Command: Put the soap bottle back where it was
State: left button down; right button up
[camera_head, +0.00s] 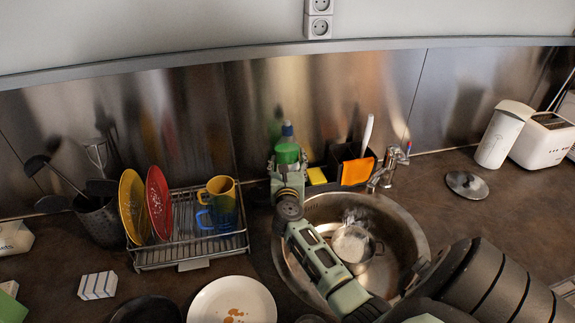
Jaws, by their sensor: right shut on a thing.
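The soap bottle (287,153) is green with a blue top. It is upright near the steel back wall, behind the left part of the sink and left of the black caddy. My right gripper (287,165) is shut on the bottle, and its arm reaches across the sink from the lower right. The gripper hides the bottle's lower part, so I cannot tell whether its base touches the counter. My left gripper is not in view.
The round sink (412,222) holds a pot (354,244). A black caddy (343,157) with an orange cloth and a yellow sponge (317,176) stand right of the bottle, near the faucet (387,171). A dish rack (180,252) with plates and mugs stands to the left.

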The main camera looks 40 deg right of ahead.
dwell(0.3)
jog(key=o, duration=1.6)
jog(key=shift+f, duration=0.15)
jog(key=shift+r, duration=0.25)
jog(key=b+v, duration=0.1)
jog(key=v, duration=1.1)
jog(key=shift+s+f, duration=0.1)
jog(key=shift+f, duration=0.05)
